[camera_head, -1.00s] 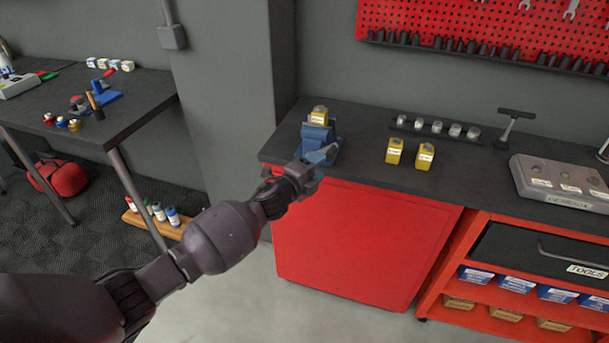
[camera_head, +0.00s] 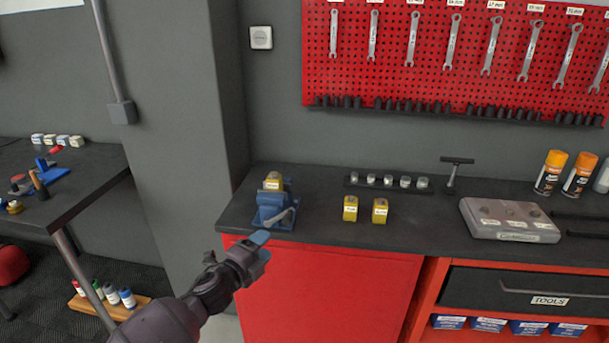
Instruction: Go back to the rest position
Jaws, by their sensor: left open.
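My left gripper (camera_head: 259,247) is open and appears empty, in front of the workbench's front edge and below the blue vise. The blue vise (camera_head: 272,212) stands at the left end of the dark bench top (camera_head: 330,228). A yellow block (camera_head: 272,181) with a label sits at the top of the vise; whether the jaws clamp it is too small to tell. Two more yellow labelled blocks (camera_head: 350,208) (camera_head: 380,211) stand on the bench to the right. My right gripper is not in view.
A row of small cylinders (camera_head: 388,181) on a rail, a T-handle tool (camera_head: 453,171), a grey tray (camera_head: 510,220) and spray cans (camera_head: 549,173) are on the bench. Wrenches hang on a red pegboard (camera_head: 420,60). A second table (camera_head: 88,168) stands at the left.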

